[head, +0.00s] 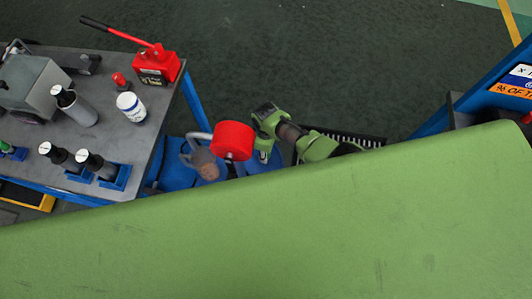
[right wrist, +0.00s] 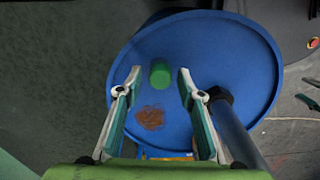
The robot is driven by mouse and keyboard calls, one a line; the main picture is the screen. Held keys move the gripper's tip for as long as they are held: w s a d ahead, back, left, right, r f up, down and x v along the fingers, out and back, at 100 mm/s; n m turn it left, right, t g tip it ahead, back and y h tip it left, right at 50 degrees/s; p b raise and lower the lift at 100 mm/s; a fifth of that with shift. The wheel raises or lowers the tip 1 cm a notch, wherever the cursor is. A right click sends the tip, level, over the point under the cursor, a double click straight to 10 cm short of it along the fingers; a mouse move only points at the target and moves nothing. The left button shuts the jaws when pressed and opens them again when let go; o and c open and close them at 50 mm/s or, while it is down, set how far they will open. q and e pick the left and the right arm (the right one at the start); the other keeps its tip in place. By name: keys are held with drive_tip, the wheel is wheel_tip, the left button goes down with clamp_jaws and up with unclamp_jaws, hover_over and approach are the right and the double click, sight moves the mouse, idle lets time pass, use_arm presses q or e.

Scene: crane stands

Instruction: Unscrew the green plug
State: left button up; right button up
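The green plug (right wrist: 160,74) stands on the top of a blue drum (right wrist: 235,55) in the right wrist view. My right gripper (right wrist: 159,80) is open, with one finger on each side of the plug in the picture. Gaps show on both sides and nothing is held. I cannot tell how far the fingertips are above the drum top. In the head view my right gripper (head: 264,148) is over the blue drums, beside a red cylinder, and the plug cannot be seen there. My left gripper is in neither view.
A dark upright pipe (right wrist: 238,130) stands close to the right finger. A rust-brown patch (right wrist: 150,118) marks the drum top. The red cylinder (head: 232,140) is close by. A grey workbench (head: 110,140) at left carries bottles, a can (head: 131,107) and a red hand pump (head: 157,66).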

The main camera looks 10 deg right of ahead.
drive_tip(key=m, duration=0.4)
drive_tip(key=shift+p, duration=0.3)
drive_tip(key=m, duration=0.6)
drive_tip(key=shift+m, duration=0.3)
clamp_jaws()
drive_tip(key=shift+r+p, duration=0.1)
drive_tip(key=shift+p, duration=0.3)
